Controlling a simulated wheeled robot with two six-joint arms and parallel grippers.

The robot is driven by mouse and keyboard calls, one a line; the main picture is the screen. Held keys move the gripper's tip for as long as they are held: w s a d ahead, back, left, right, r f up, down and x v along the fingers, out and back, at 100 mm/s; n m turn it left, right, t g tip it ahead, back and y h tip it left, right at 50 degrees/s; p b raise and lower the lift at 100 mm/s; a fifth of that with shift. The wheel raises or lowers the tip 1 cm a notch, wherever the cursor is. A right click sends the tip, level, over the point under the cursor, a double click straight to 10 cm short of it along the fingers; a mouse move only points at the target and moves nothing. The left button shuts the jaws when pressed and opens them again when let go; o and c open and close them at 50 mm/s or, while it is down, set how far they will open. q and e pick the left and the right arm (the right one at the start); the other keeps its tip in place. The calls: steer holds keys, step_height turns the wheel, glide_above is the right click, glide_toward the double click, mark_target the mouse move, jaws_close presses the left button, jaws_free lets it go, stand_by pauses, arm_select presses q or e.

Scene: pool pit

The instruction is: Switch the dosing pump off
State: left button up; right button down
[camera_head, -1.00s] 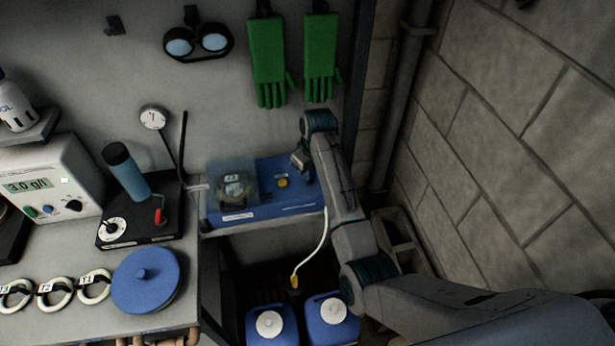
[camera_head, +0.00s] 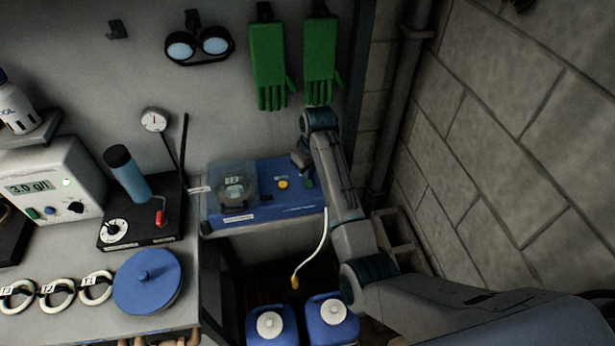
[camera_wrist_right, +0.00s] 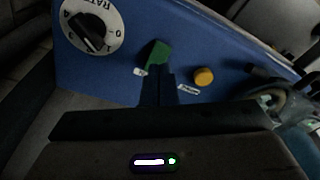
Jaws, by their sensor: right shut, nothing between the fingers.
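The dosing pump (camera_head: 262,212) is a blue box with a clear-covered pump head at its left, on a ledge right of the bench. A round yellow button or lamp (camera_head: 283,184) is on its top, and a small green switch (camera_head: 309,183) sits to its right. My right gripper (camera_head: 302,162) is just above the switch. In the right wrist view the shut, empty fingers (camera_wrist_right: 158,78) point at the green switch (camera_wrist_right: 156,54), which looks tilted; I cannot tell if they touch it. The yellow part (camera_wrist_right: 204,76) is to their right. My left gripper is out of view.
A white RATE dial (camera_wrist_right: 92,28) is left of the switch in the wrist view. A white hose (camera_head: 313,256) hangs down from the pump toward two blue canisters (camera_head: 325,322). A block wall (camera_head: 500,130) is at the right. Green gloves (camera_head: 267,60) hang above.

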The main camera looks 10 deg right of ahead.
mark_target(309, 183)
steer(key=shift+r, duration=2.35)
